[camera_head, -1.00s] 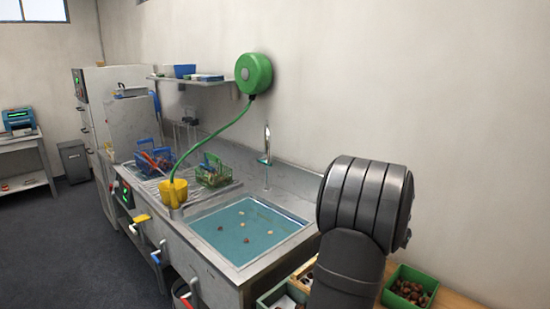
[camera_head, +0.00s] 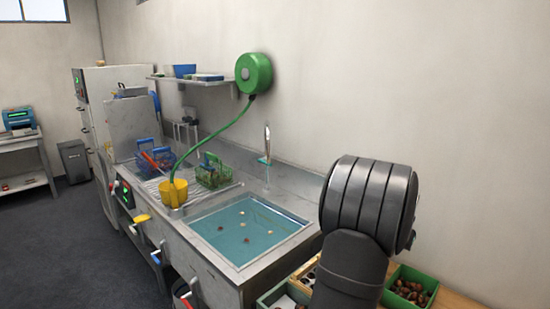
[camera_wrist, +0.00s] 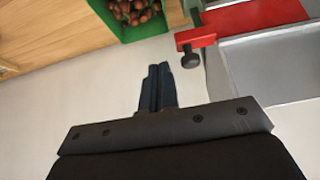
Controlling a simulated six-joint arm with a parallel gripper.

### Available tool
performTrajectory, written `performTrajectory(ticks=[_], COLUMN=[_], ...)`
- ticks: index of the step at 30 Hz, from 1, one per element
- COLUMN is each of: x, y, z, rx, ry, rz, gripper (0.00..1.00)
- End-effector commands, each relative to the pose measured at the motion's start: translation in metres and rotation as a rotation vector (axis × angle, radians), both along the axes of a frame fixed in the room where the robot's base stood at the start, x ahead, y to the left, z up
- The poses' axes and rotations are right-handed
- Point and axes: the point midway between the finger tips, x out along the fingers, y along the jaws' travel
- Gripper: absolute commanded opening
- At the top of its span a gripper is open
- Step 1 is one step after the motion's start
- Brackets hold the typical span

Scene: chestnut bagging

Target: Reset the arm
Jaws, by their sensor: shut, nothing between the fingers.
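My gripper (camera_wrist: 158,87) shows in the wrist view with its two dark fingers together, shut and empty. It is over a pale surface, apart from the things around it. In the head view a dark, ribbed part of my arm stands at the right, in front of the wall; my gripper does not show there.
A green crate (camera_wrist: 122,15) of chestnuts is at the top of the wrist view, beside a wooden surface (camera_wrist: 55,30). A red clamp (camera_wrist: 200,38) and grey metal edge are at its right. In the head view, a water-filled sink (camera_head: 240,230) holds several chestnuts; green crates (camera_head: 428,279) stand near my arm.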

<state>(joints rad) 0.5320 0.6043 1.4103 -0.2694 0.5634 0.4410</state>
Motion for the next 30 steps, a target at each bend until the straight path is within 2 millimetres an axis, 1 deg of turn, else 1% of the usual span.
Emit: performTrajectory(ticks=[1,11,12,15,21,30], x=[0.002,0.002,0.001,0.000,0.000,0.000], y=[0.000,0.000,0.000,0.001,0.002,0.003], z=[0.016,0.083,0.074,0.063,0.044,0.021], rx=[-0.004,-0.005,0.020,0.068,0.158,0.281], ry=[-0.009,-0.008,-0.003,-0.010,-0.031,-0.082], rz=[0.001,0.002,0.003,0.010,0.026,0.045], gripper=[0.00,0.00,0.00,0.00,0.00,0.00])
